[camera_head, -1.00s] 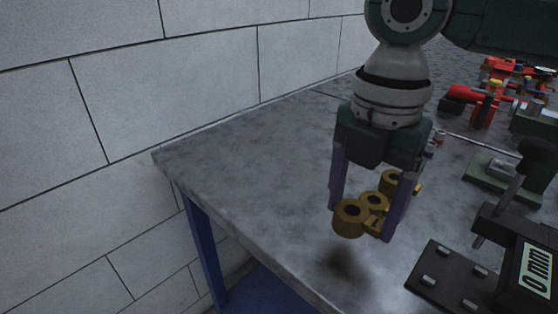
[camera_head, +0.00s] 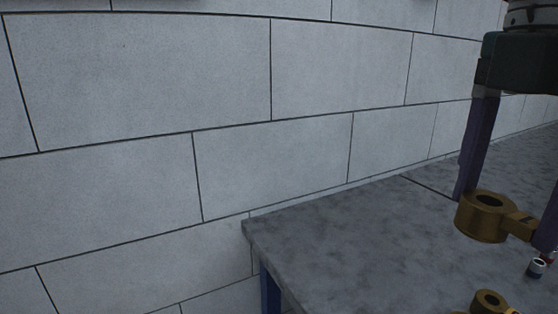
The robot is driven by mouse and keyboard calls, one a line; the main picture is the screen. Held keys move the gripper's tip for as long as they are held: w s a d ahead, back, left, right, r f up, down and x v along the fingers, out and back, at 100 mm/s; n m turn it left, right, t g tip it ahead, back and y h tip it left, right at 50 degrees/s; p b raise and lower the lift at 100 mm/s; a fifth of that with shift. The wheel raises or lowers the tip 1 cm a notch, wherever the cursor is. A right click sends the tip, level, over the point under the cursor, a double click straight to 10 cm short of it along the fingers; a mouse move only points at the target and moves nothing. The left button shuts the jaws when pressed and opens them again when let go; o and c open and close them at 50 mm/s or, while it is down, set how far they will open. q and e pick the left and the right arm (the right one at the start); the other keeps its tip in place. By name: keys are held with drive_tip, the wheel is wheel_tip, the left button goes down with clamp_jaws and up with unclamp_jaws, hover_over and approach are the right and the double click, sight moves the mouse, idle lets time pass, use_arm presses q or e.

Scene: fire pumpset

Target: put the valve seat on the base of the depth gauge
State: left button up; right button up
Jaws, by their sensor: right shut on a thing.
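My right gripper (camera_head: 507,222) is at the right edge, pointing down. It is shut on a brass, ring-shaped part with a short arm, which I take to be the valve seat (camera_head: 480,228). One finger is beside the ring and the other is at the arm's end, partly cut off by the frame edge. The part appears held above the table, with its hole facing up. The depth gauge and its base are out of view. My left gripper is not in view.
The grey table (camera_head: 350,240) has a clear left corner. Another brass ring part (camera_head: 489,303) is cut off at the bottom edge. A block wall (camera_head: 200,90) rises behind the table.

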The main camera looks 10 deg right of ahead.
drive_tip(key=s+a+r+m+p, duration=0.1)
drive_tip(key=r+m+p, duration=0.5)
drive_tip(key=r+p, duration=0.9)
drive_tip(key=s+a+r+m+p, duration=0.1)
drive_tip(key=s+r+m+p, duration=0.2)
drive_tip(key=r+m+p, duration=0.4)
drive_tip(key=s+a+r+m+p, duration=0.2)
drive_tip(key=r+m+p, duration=0.5)
drive_tip(key=r+p, duration=1.8)
wheel_tip(320, 180, up, 2)
drive_tip(key=shift+s+r, duration=0.1)
drive_tip(key=shift+s, duration=0.5)
